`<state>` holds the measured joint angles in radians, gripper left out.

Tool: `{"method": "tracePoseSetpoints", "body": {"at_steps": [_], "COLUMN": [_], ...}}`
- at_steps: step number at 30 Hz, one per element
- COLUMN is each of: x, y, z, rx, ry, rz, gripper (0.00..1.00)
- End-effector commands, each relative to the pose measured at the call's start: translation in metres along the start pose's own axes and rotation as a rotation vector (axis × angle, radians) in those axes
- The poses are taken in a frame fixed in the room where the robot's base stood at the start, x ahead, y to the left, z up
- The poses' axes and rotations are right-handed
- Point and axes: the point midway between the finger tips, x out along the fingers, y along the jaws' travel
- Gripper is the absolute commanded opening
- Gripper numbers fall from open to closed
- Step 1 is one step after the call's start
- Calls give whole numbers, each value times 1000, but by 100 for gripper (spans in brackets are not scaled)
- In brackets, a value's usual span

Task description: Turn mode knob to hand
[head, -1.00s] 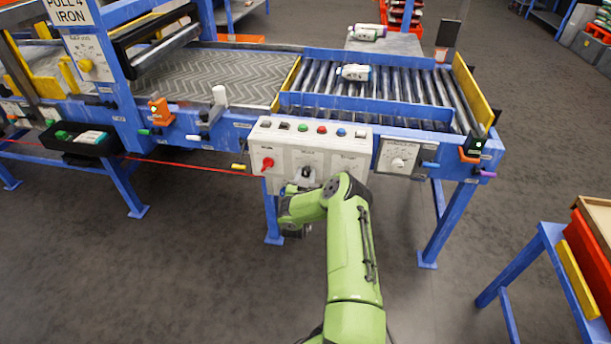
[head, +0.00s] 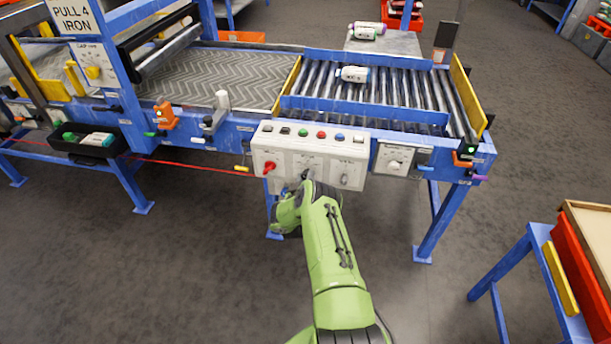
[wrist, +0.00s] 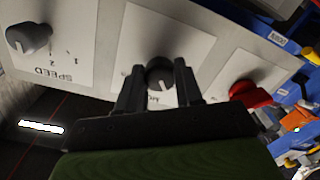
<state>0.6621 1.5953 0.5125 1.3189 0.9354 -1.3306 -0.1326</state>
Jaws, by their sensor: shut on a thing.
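The dark grey mode knob (wrist: 160,74) is the middle knob on the white control box (head: 262,142). In the wrist view it sits between the two fingers of my gripper (wrist: 159,80), which are shut on it from both sides. A pale mark shows on the knob's face. The label beside it is mostly hidden by my gripper, so I cannot read which setting it points to. In the head view my gripper (head: 306,178) is at the box's lower middle, and my wrist covers most of the knob.
A red knob (wrist: 249,93) and a grey speed knob (wrist: 29,38) flank the mode knob closely. Several buttons line the box's top, including a red one (head: 321,134). A white dial panel (head: 395,160) is at right. A sack (head: 354,74) lies on the rollers.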

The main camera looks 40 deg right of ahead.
Motion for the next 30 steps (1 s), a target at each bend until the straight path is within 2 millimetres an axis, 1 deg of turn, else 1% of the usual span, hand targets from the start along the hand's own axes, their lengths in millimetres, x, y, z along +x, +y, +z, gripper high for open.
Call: {"method": "tracePoseSetpoints", "body": {"at_steps": [9,23,24,28,30], "x": [0,-1,-1,0,0], "y": [-1,-1,-1,-1,-1], "z": [1,1,1,1,1], "rx": [-96,-109,-109,-108,-108], "ry": [-5,-6,-6,-6,-5], "rz": [-1,-1,-1,-1,0], "gripper": [5,5,40,60,61]}}
